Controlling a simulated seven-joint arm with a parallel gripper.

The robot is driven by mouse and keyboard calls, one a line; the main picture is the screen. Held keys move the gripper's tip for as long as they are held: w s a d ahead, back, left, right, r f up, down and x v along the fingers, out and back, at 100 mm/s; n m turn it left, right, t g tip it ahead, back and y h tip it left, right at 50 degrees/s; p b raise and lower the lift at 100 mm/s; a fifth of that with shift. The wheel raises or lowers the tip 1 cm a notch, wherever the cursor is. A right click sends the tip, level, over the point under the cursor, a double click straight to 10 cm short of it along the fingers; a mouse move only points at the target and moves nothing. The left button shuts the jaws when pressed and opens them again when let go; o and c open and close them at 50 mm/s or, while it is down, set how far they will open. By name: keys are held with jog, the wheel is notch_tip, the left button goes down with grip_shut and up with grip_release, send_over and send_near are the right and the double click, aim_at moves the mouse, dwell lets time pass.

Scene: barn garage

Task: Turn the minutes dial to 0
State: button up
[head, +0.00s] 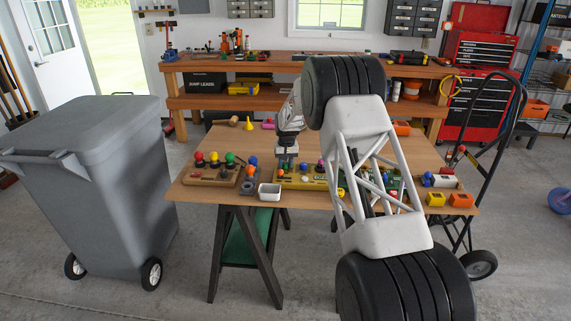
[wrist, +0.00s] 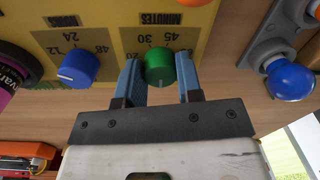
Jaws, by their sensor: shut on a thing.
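The minutes dial is a green round knob (wrist: 160,67) on a yellow panel (wrist: 112,38), below the upside-down word MINUTES in the wrist view. My gripper (wrist: 160,82) is shut on the green knob, with one blue-grey finger on each side. The numbers 45, 30 and 20 show near the knob. I cannot make out the knob's pointer, and no 0 mark is clear. In the head view my gripper (head: 286,160) is at the yellow panel (head: 305,182) on the table, and the green knob cannot be made out there.
A blue knob (wrist: 78,69) with a white mark sits left of the green one on the same panel. A blue ball-topped control (wrist: 291,80) on a grey base is at the right. In the head view, a white tray (head: 269,192) stands by the table's front edge.

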aim_at(286, 163)
jog(key=shift+r, duration=0.1)
jog(key=o, duration=0.9)
jog(key=shift+o, duration=0.2)
jog(key=shift+r, duration=0.1)
jog(key=shift+d+r, duration=0.15)
jog(key=shift+r, duration=3.6)
jog(key=shift+r, duration=0.1)
